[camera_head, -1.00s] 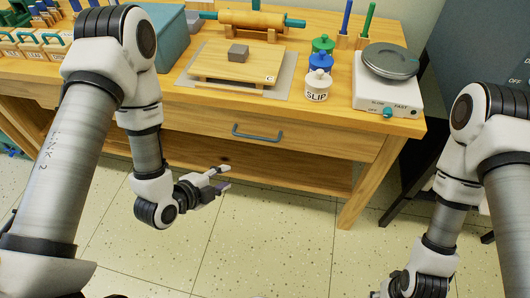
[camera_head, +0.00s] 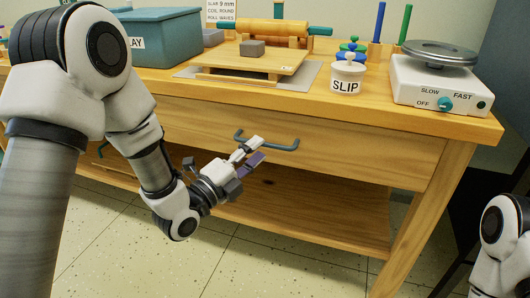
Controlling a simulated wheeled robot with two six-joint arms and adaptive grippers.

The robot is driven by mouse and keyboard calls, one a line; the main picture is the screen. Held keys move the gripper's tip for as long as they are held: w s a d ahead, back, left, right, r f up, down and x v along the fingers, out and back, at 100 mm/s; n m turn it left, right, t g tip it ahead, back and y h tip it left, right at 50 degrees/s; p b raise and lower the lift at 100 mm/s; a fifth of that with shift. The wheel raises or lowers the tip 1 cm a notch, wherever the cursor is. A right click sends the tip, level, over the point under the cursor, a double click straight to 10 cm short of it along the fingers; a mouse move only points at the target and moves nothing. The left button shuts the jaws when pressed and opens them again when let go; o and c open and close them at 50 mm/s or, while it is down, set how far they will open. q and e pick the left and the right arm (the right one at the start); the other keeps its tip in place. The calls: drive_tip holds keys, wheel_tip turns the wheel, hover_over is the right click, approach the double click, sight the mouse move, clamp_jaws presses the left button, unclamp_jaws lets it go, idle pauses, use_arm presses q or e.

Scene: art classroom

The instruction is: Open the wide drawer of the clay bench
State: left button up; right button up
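The wide drawer (camera_head: 350,153) sits in the front of the wooden clay bench (camera_head: 420,119), its front flush with the frame, so it looks shut. Its teal bar handle (camera_head: 284,147) runs across the middle of the front. My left gripper (camera_head: 259,149) is open, its two fingers slightly apart and nothing seen between them.
A lower shelf (camera_head: 320,211) runs under the drawer. The tiled floor in front is clear.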

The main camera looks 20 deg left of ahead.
sight(265, 145)
use_arm(q)
drive_tip(key=x, duration=0.3)
drive_tip(key=shift+w+d, duration=0.15)
drive_tip(key=shift+w, duration=0.15)
clamp_jaws()
use_arm(e)
drive_tip(key=shift+f, duration=0.45)
